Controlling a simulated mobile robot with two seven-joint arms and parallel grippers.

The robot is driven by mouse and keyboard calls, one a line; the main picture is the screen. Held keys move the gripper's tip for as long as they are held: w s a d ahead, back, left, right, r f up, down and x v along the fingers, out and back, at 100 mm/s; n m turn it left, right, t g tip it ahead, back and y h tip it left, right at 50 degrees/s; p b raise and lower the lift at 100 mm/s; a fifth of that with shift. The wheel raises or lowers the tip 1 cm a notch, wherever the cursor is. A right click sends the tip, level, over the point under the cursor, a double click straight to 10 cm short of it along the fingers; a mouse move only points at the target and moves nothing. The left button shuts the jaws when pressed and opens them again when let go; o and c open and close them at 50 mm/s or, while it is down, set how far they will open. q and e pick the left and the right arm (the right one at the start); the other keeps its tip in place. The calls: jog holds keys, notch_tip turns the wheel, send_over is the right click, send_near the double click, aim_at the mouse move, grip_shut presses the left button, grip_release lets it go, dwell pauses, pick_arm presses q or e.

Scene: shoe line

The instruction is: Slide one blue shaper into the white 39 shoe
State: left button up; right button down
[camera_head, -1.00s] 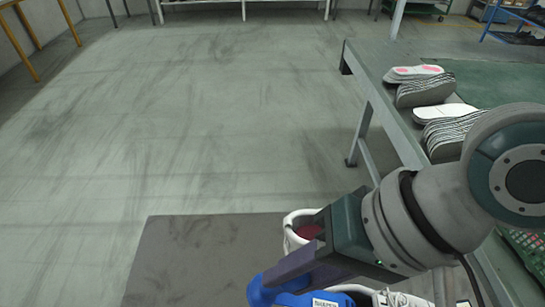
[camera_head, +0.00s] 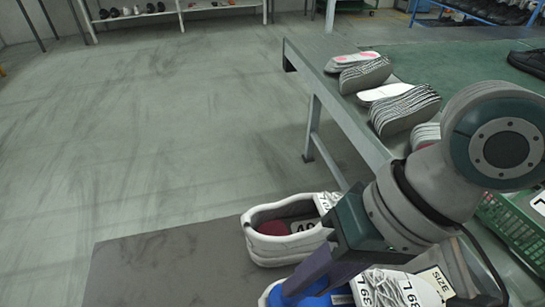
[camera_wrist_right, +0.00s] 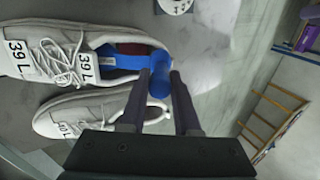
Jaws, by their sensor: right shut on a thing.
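A white laced shoe tagged 39 L shows at the bottom of the head view (camera_head: 378,284) and at upper left of the wrist view (camera_wrist_right: 100,41). My right gripper (camera_wrist_right: 162,78) is shut on the heel end of a blue shaper (camera_wrist_right: 120,62). The shaper's front part lies inside the opening of the 39 L shoe, and its rounded end is at the shoe's heel. The shaper also shows in the head view (camera_head: 302,297), partly behind my right gripper (camera_head: 310,272). How deep its toe reaches is hidden. My left gripper is out of view.
Another white shoe (camera_head: 268,246), whose tag seems to read 40, stands close beside it on the grey surface (camera_head: 150,270). A bench (camera_head: 325,75) with striped soles (camera_head: 405,108) runs along the right. A green crate (camera_head: 515,225) is at far right.

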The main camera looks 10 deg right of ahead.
aim_at(287, 301)
jog(key=shift+a+f+h+p, duration=0.3)
jog(key=shift+f+h, duration=0.3)
jog(key=shift+f, duration=0.05)
jog(key=shift+a+f+h, duration=0.35)
jog(key=shift+f+h, duration=0.15)
jog(key=shift+f, duration=0.3)
jog(key=shift+s+f, duration=0.1)
jog(key=shift+f, duration=0.2)
jog(key=shift+w+a+f+g+h+b, duration=0.15)
jog(key=shift+a+f+h+b, duration=0.2)
jog(key=shift+f+h, duration=0.25)
jog(key=shift+w+a+f+g+h+b, duration=0.15)
jog(key=shift+a+f+h+b, duration=0.15)
jog(key=shift+f+h, duration=0.25)
jog(key=shift+s, duration=0.1)
jog(key=c, duration=0.6)
grip_release()
jog(key=shift+o, duration=0.2)
